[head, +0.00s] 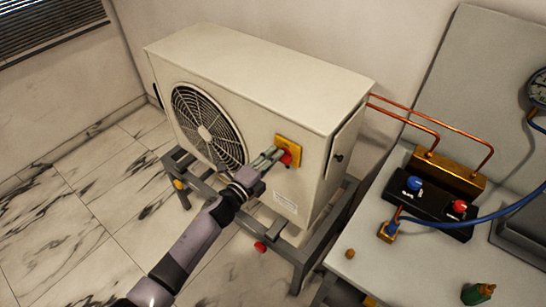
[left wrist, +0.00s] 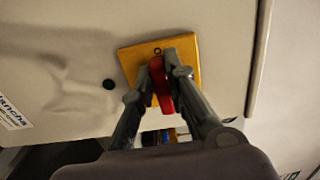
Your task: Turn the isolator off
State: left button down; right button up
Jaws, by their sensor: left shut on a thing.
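The isolator is a yellow plate (head: 293,144) with a red handle (head: 287,158) on the front of the cream outdoor unit (head: 262,75). In the left wrist view the yellow plate (left wrist: 190,65) lies behind my fingers, and the red handle (left wrist: 161,85) stands between them. My left gripper (head: 278,155) is at the isolator; in the left wrist view its fingers (left wrist: 160,75) are shut on the red handle from both sides. The handle stands nearly upright in that view, slightly tilted. My right gripper is not in view.
The unit stands on a grey metal frame (head: 300,255). At right, a table (head: 400,280) holds a manifold with a blue knob (head: 414,183) and a red knob (head: 459,206), a blue hose (head: 500,212) and a green item (head: 478,293). Copper pipes (head: 440,130) run from the unit.

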pick_arm(q)
jog(key=shift+f, duration=0.1)
jog(key=c, duration=1.6)
grip_release()
jog(key=v, duration=1.2)
